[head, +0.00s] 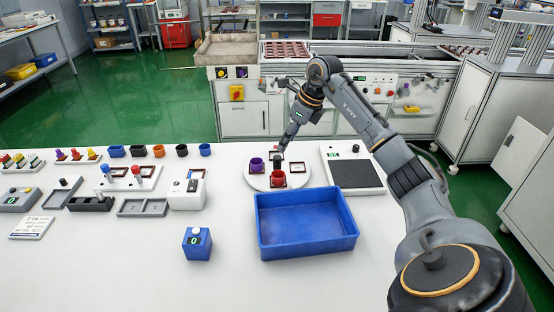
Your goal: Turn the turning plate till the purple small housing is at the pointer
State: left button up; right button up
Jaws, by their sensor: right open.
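The round white turning plate (262,183) lies on the white table behind the blue bin. The purple small housing (257,164) stands on its left side. A small dark grey-green thing shows at the plate's back, close to my right gripper (281,150). My right gripper is open and points down over the back of the plate; contact cannot be told. I cannot make out the pointer. My left gripper is out of view.
A blue bin (307,245) stands in front of the plate. A scale-like device (355,172) stands to the right, and a grey-white box (187,194) to the left. Several coloured cups line the back left.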

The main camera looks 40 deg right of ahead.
aim_at(278, 157)
jog(key=x, duration=0.9)
jog(key=shift+p, duration=0.4)
grip_shut()
